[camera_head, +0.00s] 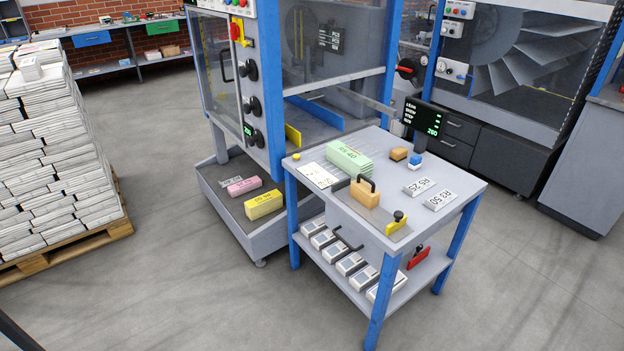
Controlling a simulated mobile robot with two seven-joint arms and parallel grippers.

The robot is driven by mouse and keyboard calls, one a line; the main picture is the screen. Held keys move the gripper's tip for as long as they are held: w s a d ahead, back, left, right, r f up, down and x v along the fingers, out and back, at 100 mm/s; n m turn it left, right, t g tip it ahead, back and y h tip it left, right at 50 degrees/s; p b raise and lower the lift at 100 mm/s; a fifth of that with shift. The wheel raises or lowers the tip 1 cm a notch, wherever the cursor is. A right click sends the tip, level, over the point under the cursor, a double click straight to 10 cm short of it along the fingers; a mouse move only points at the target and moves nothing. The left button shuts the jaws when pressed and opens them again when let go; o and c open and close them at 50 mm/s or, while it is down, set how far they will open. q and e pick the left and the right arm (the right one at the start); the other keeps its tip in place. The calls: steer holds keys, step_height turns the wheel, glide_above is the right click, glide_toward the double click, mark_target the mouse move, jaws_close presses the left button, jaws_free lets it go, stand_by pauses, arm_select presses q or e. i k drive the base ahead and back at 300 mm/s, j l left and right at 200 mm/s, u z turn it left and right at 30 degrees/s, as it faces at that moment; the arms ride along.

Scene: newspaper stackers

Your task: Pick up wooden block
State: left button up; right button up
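A wooden block (366,196) in light tan, with a black handle on top, stands upright on the grey tabletop of the blue-legged table (459,187). A smaller brown block (399,154) lies farther back on the same table; I cannot tell its material. Neither of my grippers shows in the view, and nothing is touching the blocks.
A newspaper stack (50,150) is at left; the floor between is clear.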

mark_target(368, 196)
steer(key=i+j+u, duration=0.1)
steer(key=i+j, duration=0.15)
steer(key=i, duration=0.25)
steer(key=i+j+u, duration=0.1)
steer(key=i+j, duration=0.15)
steer(key=i, duration=0.3)
steer(key=i+j+z, duration=0.25)
steer(key=z, duration=0.15)
steer(key=i+j+z, duration=0.25)
steer(key=z, duration=0.15)
steer(key=i+j+z, duration=0.2)
steer(key=j+z, duration=0.25)
steer(key=i+j+z, duration=0.1)
steer(key=j+z, duration=0.3)
